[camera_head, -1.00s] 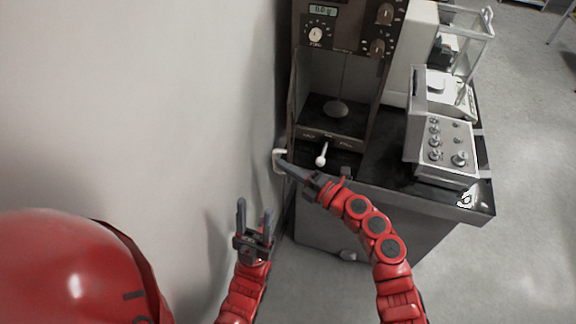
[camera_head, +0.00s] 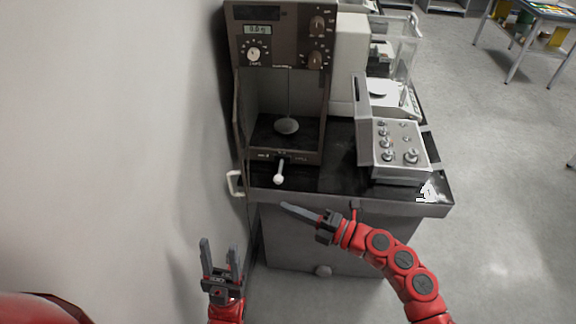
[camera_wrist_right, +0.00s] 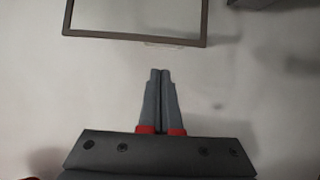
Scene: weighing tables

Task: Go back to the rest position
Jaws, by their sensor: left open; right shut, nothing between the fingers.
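My left gripper (camera_head: 221,262) is open and empty, fingers pointing up, beside the wall at the lower left of the head view. My right gripper (camera_head: 300,212) is shut and empty in front of the weighing table's front edge, its fingers pointing left. In the right wrist view, the right gripper (camera_wrist_right: 160,75) shows its two fingers pressed together with nothing between them. The weighing table (camera_head: 400,208) has a dark top and grey front. A brown balance (camera_head: 285,157) with a hanging pan (camera_head: 287,125) and a white-knobbed lever (camera_head: 279,172) stands on it.
A grey control box (camera_head: 398,150) and a white balance (camera_head: 398,97) with a glass case stand to the right on the table. A white handle (camera_head: 235,183) sticks out near the table's left corner. The wall (camera_head: 110,130) is close on the left.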

